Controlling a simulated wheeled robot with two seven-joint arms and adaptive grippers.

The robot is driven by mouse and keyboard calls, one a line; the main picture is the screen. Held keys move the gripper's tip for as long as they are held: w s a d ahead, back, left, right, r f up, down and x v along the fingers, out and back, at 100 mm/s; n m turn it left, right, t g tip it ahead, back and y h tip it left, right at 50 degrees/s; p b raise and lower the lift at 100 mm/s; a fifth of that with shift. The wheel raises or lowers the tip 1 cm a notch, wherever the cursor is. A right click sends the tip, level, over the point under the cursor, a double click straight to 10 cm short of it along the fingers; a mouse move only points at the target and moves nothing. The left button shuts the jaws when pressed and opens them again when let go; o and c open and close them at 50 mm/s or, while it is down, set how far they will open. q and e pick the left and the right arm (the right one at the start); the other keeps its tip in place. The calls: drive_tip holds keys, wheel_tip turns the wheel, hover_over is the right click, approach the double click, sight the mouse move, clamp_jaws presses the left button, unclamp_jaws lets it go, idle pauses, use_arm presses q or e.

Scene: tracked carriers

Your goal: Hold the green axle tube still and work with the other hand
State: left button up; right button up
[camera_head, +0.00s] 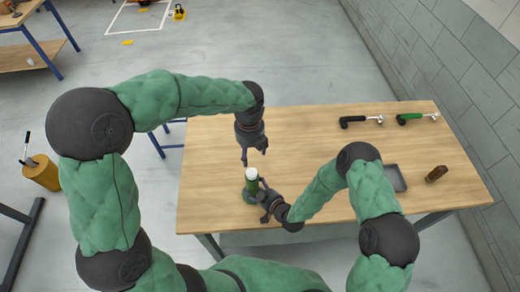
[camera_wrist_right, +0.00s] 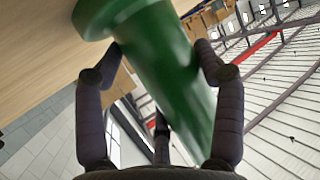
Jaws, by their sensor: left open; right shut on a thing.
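The green axle tube (camera_head: 251,186) stands upright near the front left of the wooden table, with a white top (camera_head: 251,173) and a wider green base. My right gripper (camera_head: 263,191) is shut on the tube from its right side. In the right wrist view the tube (camera_wrist_right: 165,70) runs between the dark fingers, its wider end at the upper left. My left gripper (camera_head: 255,158) is open and empty, fingers pointing down, just behind and above the tube's white top, apart from it.
On the wooden table (camera_head: 320,150), a black-handled hammer (camera_head: 360,120) and a green-handled hammer (camera_head: 416,118) lie at the back right. A grey tray (camera_head: 400,179) and a brown object (camera_head: 436,173) are at the right, partly behind my right arm. The table's middle back is clear.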

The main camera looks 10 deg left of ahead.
drive_tip(key=o, duration=1.4)
drive_tip(key=shift+c, duration=0.2)
